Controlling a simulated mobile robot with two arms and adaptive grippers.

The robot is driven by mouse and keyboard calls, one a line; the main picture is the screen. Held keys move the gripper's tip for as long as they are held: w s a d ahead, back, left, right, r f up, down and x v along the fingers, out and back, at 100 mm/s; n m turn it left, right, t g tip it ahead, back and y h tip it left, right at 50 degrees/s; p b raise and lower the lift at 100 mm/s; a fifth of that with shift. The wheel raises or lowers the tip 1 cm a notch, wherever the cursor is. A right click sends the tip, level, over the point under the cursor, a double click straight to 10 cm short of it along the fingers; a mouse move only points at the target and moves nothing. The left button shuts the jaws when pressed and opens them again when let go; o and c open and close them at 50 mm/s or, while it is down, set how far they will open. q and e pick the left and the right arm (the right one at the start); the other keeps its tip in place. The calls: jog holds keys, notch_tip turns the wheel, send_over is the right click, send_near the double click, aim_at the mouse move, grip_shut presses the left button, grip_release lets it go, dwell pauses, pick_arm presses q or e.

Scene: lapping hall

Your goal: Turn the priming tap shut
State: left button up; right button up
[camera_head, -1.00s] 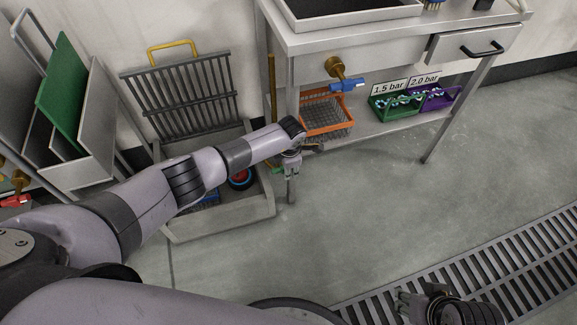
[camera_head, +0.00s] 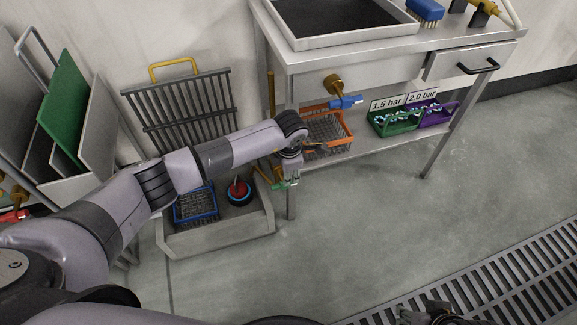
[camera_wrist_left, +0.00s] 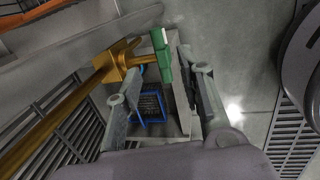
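A tap with a green handle (camera_wrist_left: 161,54) on a brass body (camera_wrist_left: 122,60) and pipe shows in the left wrist view; the green handle also shows low beside the table leg in the head view (camera_head: 280,186). My left gripper (camera_head: 291,180) is close beside it. In the wrist view its fingers (camera_wrist_left: 161,88) are spread apart, with the handle just past the gap; I cannot tell whether they touch. A blue-handled tap (camera_head: 346,102) is on the table front and a red-handled tap (camera_head: 14,216) at far left. My right gripper (camera_head: 428,316) is cut off at the bottom edge.
A metal table (camera_head: 392,46) carries a tray; its lower shelf holds an orange basket (camera_head: 327,128), a green bin (camera_head: 392,123) and a purple bin (camera_head: 436,114). A grey trough (camera_head: 221,239) below holds a blue basket (camera_head: 195,205).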

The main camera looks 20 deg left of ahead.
pick_arm(q)
jog(key=shift+v, duration=1.35)
